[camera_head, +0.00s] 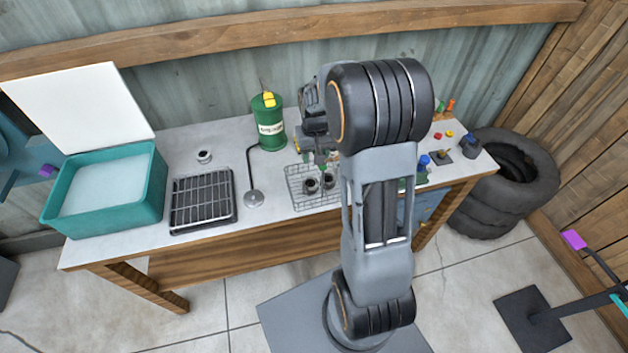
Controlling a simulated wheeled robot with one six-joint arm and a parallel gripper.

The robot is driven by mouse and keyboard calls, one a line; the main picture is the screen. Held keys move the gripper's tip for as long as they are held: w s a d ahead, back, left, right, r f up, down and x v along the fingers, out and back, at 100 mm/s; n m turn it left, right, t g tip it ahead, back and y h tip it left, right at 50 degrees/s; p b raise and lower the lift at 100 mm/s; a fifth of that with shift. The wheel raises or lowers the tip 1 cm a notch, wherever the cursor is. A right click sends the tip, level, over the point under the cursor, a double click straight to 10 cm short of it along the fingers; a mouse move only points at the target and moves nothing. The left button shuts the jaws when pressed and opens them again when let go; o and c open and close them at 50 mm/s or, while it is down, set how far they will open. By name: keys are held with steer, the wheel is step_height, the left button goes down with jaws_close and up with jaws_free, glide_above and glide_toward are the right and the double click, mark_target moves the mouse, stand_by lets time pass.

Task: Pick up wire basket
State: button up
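The wire basket (299,195) stands on the workbench, in the middle of the picture. It is a shallow grey wire tray with a few small dark round parts (312,185) in it. My gripper (321,162) is over the basket's back part, pointing down. The gripper is small and dark here, and my arm covers the basket's right side. I cannot tell whether the fingers are open or shut, or whether they touch the basket.
A green canister (270,128) and a lamp-like stand (254,197) are left of the basket. Farther left are a black rack (203,200) and a teal bin (152,190). Small bottles (470,147) stand at the bench's right end, beside stacked tires (510,175).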

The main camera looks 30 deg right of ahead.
steer(key=shift+c, duration=0.3)
jaws_close()
stand_by(0.3)
